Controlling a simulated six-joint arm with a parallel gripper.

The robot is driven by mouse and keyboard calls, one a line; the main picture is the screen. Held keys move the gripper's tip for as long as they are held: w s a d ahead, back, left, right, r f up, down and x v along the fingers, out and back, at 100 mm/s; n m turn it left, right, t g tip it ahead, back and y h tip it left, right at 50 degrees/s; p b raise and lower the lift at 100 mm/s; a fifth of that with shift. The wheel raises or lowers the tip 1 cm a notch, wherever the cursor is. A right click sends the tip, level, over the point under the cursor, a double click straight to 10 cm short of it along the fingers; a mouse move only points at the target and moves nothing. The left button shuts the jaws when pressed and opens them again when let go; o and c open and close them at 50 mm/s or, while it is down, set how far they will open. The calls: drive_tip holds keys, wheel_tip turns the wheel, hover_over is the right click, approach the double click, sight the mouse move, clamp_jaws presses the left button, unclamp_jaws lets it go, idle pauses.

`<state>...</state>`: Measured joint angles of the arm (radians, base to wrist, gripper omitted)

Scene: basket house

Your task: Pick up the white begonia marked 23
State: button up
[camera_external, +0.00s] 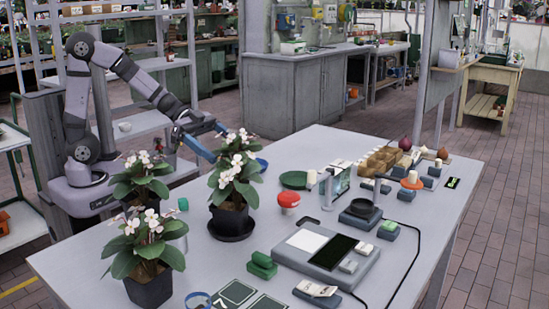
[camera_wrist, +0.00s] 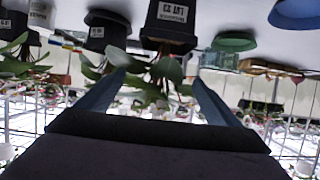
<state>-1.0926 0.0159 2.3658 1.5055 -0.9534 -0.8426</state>
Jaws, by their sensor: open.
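My gripper (camera_external: 220,147) is open behind that plant's upper leaves. In the wrist view, my gripper's fingers (camera_wrist: 158,77) are spread with the leaves beyond and between them; contact cannot be told.
Other dark pots show left of centre (camera_wrist: 105,30) and at far left in the wrist view. A blue dish (camera_external: 262,165) is behind the middle plant.

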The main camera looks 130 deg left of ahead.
approach(242, 189)
drive_tip(key=shift+w+a+f, duration=0.1)
drive_tip(key=shift+w+f, duration=0.75)
drive_tip(key=shift+w, duration=0.35)
drive_tip(key=shift+b+x, duration=0.3)
drive_tip(key=shift+x, duration=3.35)
drive_tip(key=shift+a+r, duration=0.15)
drive_tip(key=shift+r, duration=0.05)
drive_tip(key=c, duration=1.3)
wheel_tip(242, 189, up, 10)
drive_tip(key=p, duration=0.3)
drive_tip(key=shift+r, duration=0.1)
